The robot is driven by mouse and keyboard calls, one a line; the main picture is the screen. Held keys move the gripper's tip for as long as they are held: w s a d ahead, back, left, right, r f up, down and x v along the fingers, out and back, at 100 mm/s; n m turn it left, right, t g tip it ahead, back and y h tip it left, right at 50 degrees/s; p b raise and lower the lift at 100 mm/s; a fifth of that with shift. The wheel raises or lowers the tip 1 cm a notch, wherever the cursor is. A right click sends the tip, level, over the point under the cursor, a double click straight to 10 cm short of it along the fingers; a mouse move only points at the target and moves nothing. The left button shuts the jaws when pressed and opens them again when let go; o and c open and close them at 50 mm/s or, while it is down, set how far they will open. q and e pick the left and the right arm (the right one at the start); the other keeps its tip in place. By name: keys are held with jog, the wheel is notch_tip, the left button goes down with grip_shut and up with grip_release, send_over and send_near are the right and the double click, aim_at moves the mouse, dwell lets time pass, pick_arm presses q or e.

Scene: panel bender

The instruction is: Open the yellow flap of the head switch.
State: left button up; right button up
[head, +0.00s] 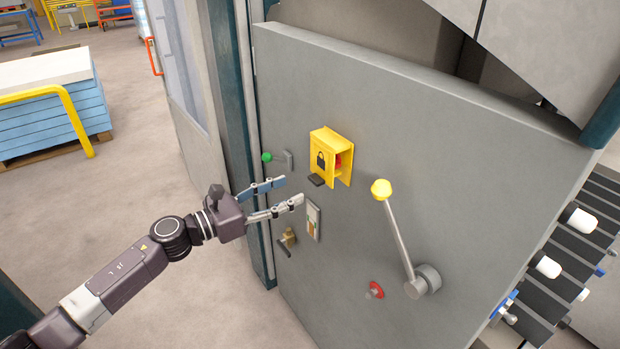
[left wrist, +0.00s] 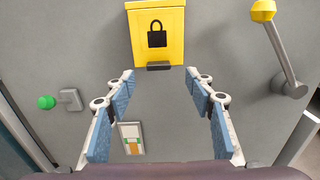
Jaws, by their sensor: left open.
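The yellow flap (head: 321,152) with a black padlock symbol sits on the front of the yellow switch box on the grey panel. It hangs down shut over the front, with a dark tab (head: 317,180) at its lower edge. A red part (head: 340,161) shows through the box's open side. In the left wrist view the flap (left wrist: 157,36) is at the top centre, with its dark tab (left wrist: 159,66) below. My left gripper (head: 290,192) is open and empty, below and left of the box, apart from it. In the left wrist view its fingers (left wrist: 160,80) point toward the tab. My right gripper is out of view.
On the panel (head: 400,120) are a green-knobbed lever (head: 267,157), a yellow-knobbed lever (head: 398,230), a red knob (head: 376,290), a brass-coloured fitting (head: 287,241) and a small framed plate (head: 313,220). A blue stack (head: 50,115) stands far left.

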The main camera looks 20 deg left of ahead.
aim_at(312, 180)
pick_arm(q)
jog(key=p+x, duration=0.3)
jog(key=x, duration=0.4)
jog(key=shift+w+a, duration=0.1)
jog(key=shift+a, duration=0.05)
jog(key=shift+w+d, duration=0.1)
jog(key=shift+d, duration=0.1)
jog(key=c, duration=0.9)
grip_shut()
